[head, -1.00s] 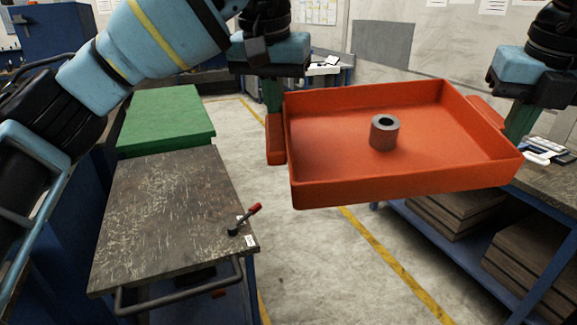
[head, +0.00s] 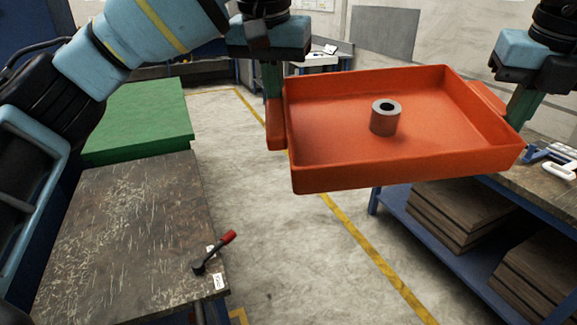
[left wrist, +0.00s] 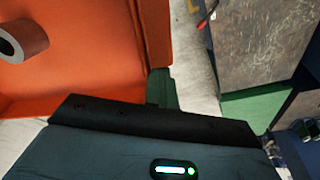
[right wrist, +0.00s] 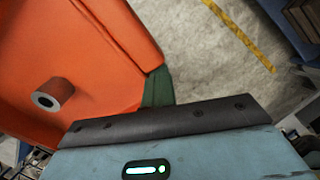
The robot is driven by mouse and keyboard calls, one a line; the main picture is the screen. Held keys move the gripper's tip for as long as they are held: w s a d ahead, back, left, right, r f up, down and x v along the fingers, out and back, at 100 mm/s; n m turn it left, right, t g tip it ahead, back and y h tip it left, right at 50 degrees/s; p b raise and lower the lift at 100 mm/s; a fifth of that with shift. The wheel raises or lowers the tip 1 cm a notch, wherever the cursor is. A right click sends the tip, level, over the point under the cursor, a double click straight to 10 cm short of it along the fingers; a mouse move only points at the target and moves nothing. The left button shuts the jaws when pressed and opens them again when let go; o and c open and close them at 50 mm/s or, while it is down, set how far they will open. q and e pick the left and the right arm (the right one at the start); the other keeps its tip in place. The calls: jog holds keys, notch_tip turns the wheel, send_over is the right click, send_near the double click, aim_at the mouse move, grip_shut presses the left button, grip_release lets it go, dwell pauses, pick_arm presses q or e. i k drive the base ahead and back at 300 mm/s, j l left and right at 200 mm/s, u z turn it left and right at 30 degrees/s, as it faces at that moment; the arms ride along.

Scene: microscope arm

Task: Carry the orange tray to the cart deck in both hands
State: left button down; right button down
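The orange tray (head: 340,150) hangs in the air, held roughly level between my two grippers. A grey hollow cylinder (head: 385,117) stands upright inside it; it also shows in the left wrist view (left wrist: 24,40) and the right wrist view (right wrist: 55,93). My left gripper (head: 274,105) is shut on the tray's left handle. My right gripper (head: 518,105) is shut on the tray's right handle, partly hidden by the tray wall. The cart deck (head: 125,235), dark and scratched, is at the lower left, apart from the tray.
A red-knobbed lever (head: 215,252) stands at the deck's right corner. A green block (head: 140,122) lies behind the deck. A workbench (head: 540,180) with stacked boards below is at the right. Concrete floor (head: 270,230) with a yellow line lies open between.

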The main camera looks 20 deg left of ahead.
aim_at(135, 198)
jog(key=i+l, duration=0.1)
jog(key=i, duration=3.15)
jog(key=j+u, duration=0.1)
jog(key=u, duration=2.15)
